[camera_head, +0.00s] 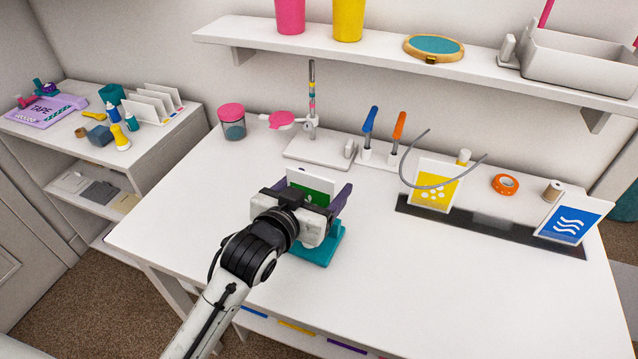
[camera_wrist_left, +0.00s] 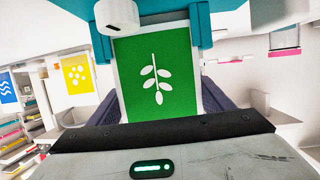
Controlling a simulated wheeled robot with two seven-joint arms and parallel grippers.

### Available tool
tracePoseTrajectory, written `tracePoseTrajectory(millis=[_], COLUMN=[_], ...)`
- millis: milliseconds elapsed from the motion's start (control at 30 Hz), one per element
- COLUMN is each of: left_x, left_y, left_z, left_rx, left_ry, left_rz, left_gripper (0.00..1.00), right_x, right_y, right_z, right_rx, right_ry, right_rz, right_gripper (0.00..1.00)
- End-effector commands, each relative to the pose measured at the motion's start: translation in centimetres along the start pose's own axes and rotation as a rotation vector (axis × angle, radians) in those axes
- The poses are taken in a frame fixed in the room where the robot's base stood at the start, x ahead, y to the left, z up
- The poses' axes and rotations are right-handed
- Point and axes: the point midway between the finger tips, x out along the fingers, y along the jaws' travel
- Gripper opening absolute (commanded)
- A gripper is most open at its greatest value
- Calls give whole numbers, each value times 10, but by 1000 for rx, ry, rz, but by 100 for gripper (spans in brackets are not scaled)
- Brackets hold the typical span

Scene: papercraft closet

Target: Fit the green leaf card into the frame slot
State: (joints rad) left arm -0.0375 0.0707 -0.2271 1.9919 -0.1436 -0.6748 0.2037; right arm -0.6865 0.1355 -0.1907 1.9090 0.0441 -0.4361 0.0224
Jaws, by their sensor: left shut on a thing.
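The green leaf card (camera_head: 312,183) stands between the fingers of my left gripper (camera_head: 318,193), which is shut on it. In the left wrist view the card (camera_wrist_left: 150,75) shows its white leaf sprig, between the dark purple fingers (camera_wrist_left: 162,98). A teal stand (camera_head: 322,246) is under the gripper on the desk; teal parts (camera_wrist_left: 203,25) border the card's top corners in the wrist view. I cannot tell whether card and stand touch. The dark frame strip (camera_head: 487,221) lies to the right, with an empty middle between two cards. My right gripper is not in view.
A yellow dotted card (camera_head: 434,190) and a tilted blue wave card (camera_head: 570,222) stand at the strip's ends. Pens (camera_head: 368,130) and a white-based stand (camera_head: 312,150) are behind. The desk's front right is clear.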

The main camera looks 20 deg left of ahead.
Motion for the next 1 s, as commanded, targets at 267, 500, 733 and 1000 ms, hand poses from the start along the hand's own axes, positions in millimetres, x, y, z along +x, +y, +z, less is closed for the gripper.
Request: tracePoseTrajectory(millis=[267, 500, 733, 1000], left_x=[2, 4, 4, 4], left_y=[0, 0, 0, 0], left_z=[8, 13, 14, 14], left_rx=[0, 0, 0, 0], left_ry=[-1, 0, -3, -3], left_rz=[0, 0, 0, 0], left_gripper=[52, 52, 52, 95], right_x=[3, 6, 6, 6], right_y=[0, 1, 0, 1], right_z=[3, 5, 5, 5], right_rx=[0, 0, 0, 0], right_ry=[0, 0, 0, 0], right_rz=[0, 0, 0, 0], right_gripper=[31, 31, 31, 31])
